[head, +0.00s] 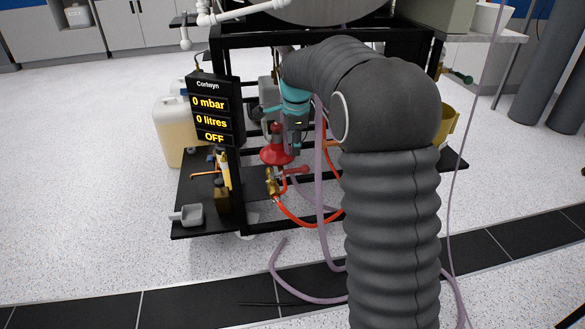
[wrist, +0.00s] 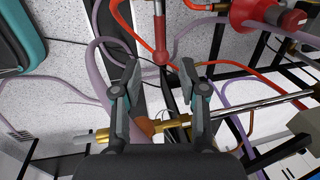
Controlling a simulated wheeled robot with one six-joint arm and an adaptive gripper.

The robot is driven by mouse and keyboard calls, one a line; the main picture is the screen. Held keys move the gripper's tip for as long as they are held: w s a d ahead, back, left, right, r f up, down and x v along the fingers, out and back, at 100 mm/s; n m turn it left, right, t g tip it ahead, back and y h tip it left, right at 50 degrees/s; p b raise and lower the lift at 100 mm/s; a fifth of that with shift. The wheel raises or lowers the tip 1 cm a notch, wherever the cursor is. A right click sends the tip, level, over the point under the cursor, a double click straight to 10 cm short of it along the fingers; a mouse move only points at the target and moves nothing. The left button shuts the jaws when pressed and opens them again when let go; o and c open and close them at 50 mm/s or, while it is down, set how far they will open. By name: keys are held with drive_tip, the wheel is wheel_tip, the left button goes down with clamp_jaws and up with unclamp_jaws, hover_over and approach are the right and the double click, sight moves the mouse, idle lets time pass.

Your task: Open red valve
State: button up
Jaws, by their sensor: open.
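The red valve shows as a red lever (head: 294,170) with a rounded end, beside a brass fitting (head: 271,182) low on the black frame in the head view. In the wrist view the red lever (wrist: 160,32) points down the picture, its rounded end between and just beyond my fingertips. My gripper (wrist: 160,72) is open, with a finger on each side and nothing held. In the head view my gripper (head: 294,145) hangs above the lever, partly dark against the frame. Whether a finger touches the lever cannot be told.
A red cone-shaped part (head: 277,152) stands close behind the lever. Orange hoses (head: 295,218) and purple hoses (head: 283,262) loop around it. A display (head: 211,113) reading 0 mbar, 0 litres, OFF stands left. A grey scoop (head: 188,215) lies on the black shelf (head: 190,232).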

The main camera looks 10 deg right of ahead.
sight(292, 170)
drive_tip(key=f, duration=0.3)
drive_tip(key=w+f+b, duration=0.1)
drive_tip(key=f, duration=0.2)
drive_tip(key=w+f, duration=0.1)
drive_tip(key=f, duration=0.3)
drive_tip(key=shift+c, duration=0.2)
clamp_jaws()
